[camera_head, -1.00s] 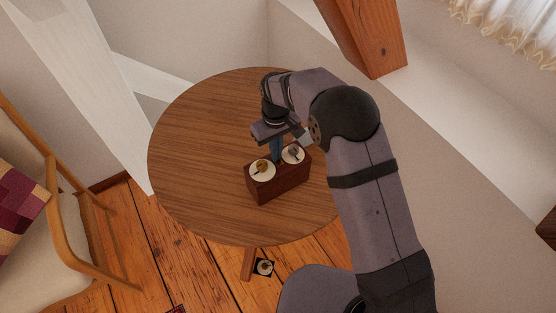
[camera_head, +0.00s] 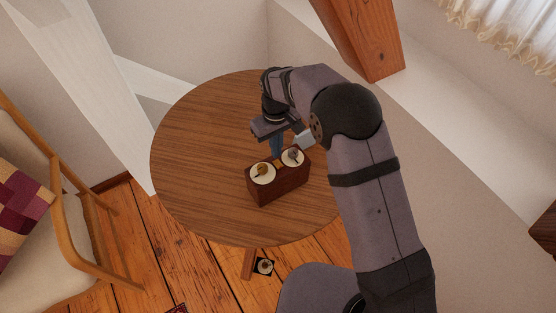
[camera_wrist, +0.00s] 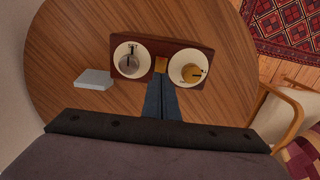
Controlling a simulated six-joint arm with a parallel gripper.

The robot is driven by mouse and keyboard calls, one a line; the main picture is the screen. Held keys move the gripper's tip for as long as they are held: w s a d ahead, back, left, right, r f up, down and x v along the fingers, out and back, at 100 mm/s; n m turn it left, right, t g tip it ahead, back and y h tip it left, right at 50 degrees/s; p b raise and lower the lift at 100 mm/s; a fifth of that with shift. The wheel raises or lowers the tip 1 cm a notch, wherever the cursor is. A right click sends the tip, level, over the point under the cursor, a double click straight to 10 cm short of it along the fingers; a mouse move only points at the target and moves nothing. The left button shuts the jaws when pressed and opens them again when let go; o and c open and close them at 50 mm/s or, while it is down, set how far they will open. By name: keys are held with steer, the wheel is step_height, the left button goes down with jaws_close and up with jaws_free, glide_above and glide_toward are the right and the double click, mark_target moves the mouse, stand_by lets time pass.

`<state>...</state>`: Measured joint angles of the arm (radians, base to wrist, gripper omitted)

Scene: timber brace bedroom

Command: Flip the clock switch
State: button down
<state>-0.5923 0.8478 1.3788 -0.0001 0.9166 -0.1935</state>
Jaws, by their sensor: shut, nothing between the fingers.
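The clock (camera_head: 283,187) is a dark red-brown wooden box on the round table. Its top carries two white dials, one with a silver knob (camera_wrist: 129,64) and one with a brass knob (camera_wrist: 191,72). A small brass square piece (camera_wrist: 161,65), likely the switch, sits between the dials; it also shows in the head view (camera_head: 277,163). My gripper (camera_wrist: 161,84) is shut and empty, its blue fingertips right beside the brass piece at the box's edge.
A pale grey block (camera_wrist: 94,79) lies on the wooden table (camera_head: 200,150) near the box; the rest of the tabletop looks clear. A cushioned wooden chair (camera_head: 70,235) stands at the left. A timber brace (camera_head: 365,40) rises at the back.

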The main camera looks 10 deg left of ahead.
mark_target(276, 162)
step_height(276, 162, up, 3)
steer(key=shift+r+p, duration=0.1)
steer(key=shift+p, duration=0.85)
